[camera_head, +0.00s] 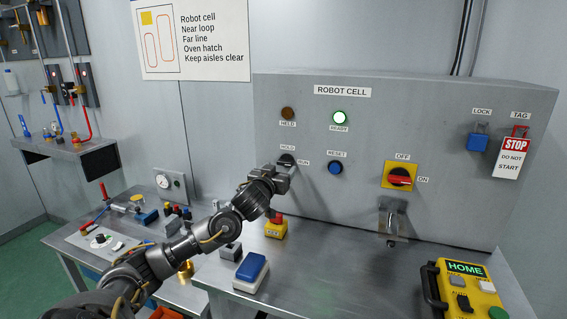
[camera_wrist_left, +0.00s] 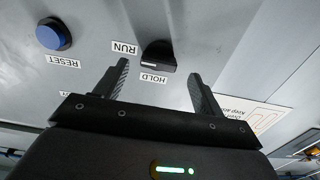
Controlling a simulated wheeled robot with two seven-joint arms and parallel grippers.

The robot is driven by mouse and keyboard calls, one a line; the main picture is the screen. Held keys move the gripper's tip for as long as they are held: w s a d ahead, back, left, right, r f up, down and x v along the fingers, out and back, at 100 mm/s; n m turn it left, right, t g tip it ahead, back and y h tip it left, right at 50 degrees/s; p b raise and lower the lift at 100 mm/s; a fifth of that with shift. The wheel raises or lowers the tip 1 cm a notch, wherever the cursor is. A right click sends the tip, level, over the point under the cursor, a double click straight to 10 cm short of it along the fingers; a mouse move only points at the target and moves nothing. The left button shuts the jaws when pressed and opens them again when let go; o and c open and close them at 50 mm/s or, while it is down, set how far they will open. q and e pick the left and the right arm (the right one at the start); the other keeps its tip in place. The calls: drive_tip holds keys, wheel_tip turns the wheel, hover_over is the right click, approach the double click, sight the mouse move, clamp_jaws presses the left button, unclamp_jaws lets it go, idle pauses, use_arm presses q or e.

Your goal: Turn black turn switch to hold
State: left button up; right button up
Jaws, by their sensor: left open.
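The black turn switch (camera_head: 287,159) is on the grey ROBOT CELL panel, between the HOLD and RUN labels. It also shows in the left wrist view (camera_wrist_left: 159,55), where the picture is upside down. The white mark on its handle lies on the side of the RUN label. My left gripper (camera_head: 280,172) is just in front of and below the switch. In the left wrist view its fingers (camera_wrist_left: 158,75) are open and empty, one to each side of the switch, with no visible contact. My right gripper is not in view.
A blue RESET button (camera_head: 335,168) sits right of the switch. A red-and-yellow rotary switch (camera_head: 400,177) is further right. A red-topped yellow button box (camera_head: 276,228) stands below my gripper.

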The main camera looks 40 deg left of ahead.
sight(284, 165)
use_arm(q)
drive_tip(key=shift+p+x, duration=0.35)
drive_tip(key=shift+x, duration=1.6)
drive_tip(key=shift+d, duration=0.1)
drive_tip(key=shift+c, duration=0.4)
drive_tip(key=c, duration=0.9)
drive_tip(key=shift+r+n+p, duration=0.15)
drive_tip(key=shift+n+p, duration=1.65)
drive_tip(key=shift+p, duration=0.1)
drive_tip(key=n+p, duration=0.4)
drive_tip(key=n, duration=0.1)
drive_tip(key=shift+n, duration=0.3)
drive_tip(key=n+p, duration=0.3)
drive_tip(key=n, duration=0.1)
drive_tip(key=n+p, duration=0.2)
drive_tip(key=n, duration=0.2)
drive_tip(key=shift+n, duration=0.3)
